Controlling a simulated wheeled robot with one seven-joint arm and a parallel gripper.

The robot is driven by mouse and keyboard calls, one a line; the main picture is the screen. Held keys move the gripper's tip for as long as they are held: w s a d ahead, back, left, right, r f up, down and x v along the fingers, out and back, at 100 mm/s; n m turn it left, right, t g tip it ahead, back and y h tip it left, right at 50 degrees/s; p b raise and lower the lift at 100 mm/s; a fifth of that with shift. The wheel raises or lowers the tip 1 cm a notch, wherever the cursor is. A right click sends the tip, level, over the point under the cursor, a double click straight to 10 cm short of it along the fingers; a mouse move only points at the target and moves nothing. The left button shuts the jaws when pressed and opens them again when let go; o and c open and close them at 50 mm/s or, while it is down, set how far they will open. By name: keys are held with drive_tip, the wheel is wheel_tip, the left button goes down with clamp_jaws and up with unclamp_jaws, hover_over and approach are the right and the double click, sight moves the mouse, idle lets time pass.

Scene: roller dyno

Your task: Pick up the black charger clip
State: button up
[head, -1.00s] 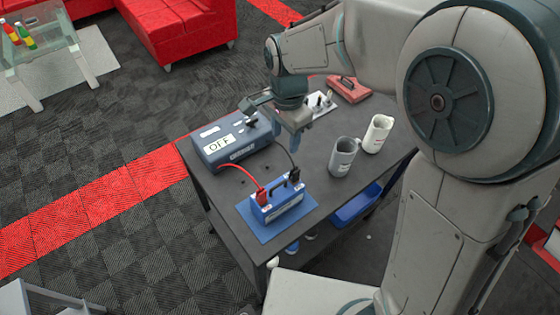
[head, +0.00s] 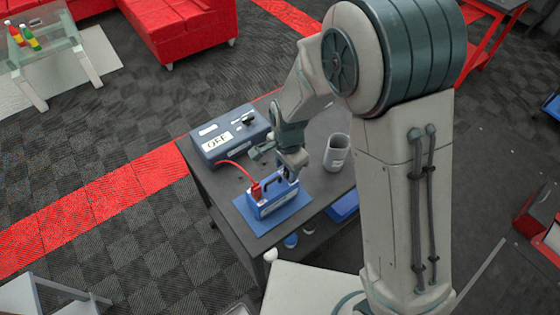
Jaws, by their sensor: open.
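The blue battery (head: 270,208) stands on a blue mat (head: 248,226) near the table's front corner. The red clip (head: 257,191) is on its left end, with a red cable running back to the grey charger box (head: 228,136) marked OFF. My gripper (head: 281,163) is open, low over the battery's right rear end, where the black charger clip sits. My gripper covers most or all of that clip, so I cannot tell whether the fingers are around it or touching it.
The charger box is close behind on the left. My arm hides the table's right rear part. A blue bin (head: 343,207) is on the shelf below.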

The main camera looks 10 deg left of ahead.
drive_tip(key=shift+w+d+f, duration=0.1)
drive_tip(key=shift+d+f, duration=0.1)
drive_tip(key=shift+d, duration=0.35)
drive_tip(key=shift+a, duration=0.35)
drive_tip(key=shift+c, duration=1.3)
clamp_jaws()
drive_tip(key=shift+r, duration=0.1)
